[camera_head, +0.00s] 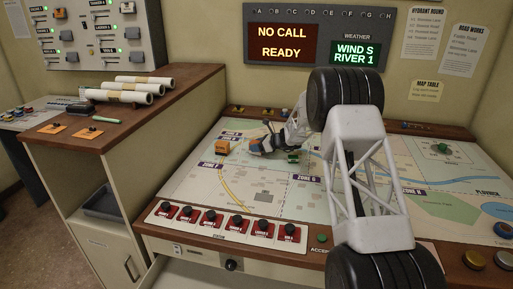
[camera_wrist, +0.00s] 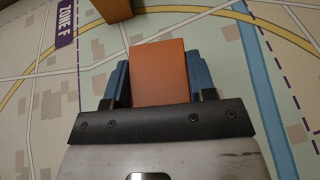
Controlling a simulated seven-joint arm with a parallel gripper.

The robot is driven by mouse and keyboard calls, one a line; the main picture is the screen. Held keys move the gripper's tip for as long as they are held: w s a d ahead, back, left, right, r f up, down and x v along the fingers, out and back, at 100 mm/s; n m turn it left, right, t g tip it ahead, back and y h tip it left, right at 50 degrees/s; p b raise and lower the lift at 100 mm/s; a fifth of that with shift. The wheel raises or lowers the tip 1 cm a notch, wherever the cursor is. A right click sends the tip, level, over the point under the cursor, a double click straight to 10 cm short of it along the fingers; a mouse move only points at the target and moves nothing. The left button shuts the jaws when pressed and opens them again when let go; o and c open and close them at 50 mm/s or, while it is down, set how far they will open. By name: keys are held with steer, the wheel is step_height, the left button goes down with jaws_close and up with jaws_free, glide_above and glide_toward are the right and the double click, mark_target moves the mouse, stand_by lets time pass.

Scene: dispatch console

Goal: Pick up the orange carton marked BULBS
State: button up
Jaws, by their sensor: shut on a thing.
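My gripper (camera_head: 252,147) is low over the map table, its two blue fingers (camera_wrist: 160,85) closed on the sides of an orange carton (camera_wrist: 160,70). The carton shows a plain orange face in the wrist view; no marking can be read. In the head view the held carton is mostly hidden by the gripper. A second orange carton (camera_head: 222,147) stands on the map just left of the gripper, apart from it. It also shows at the top edge of the wrist view (camera_wrist: 112,8). Its marking cannot be read.
The map table (camera_head: 290,200) is mostly bare around the gripper. A small green vehicle (camera_head: 293,157) is just right of it. Red switches (camera_head: 210,219) line the front edge. Rolled papers (camera_head: 130,90) lie on the left cabinet. A display panel (camera_head: 330,40) stands behind.

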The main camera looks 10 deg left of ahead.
steer(key=shift+r, duration=0.65)
step_height(320, 180, up, 2)
steer(key=shift+r, duration=0.1)
steer(key=s+d, duration=0.2)
steer(key=s, duration=0.3)
steer(key=s+d, duration=0.2)
steer(key=s, duration=0.3)
steer(key=s+d+r, duration=0.1)
steer(key=s+d, duration=0.1)
steer(key=s, duration=0.2)
steer(key=shift+s, duration=0.4)
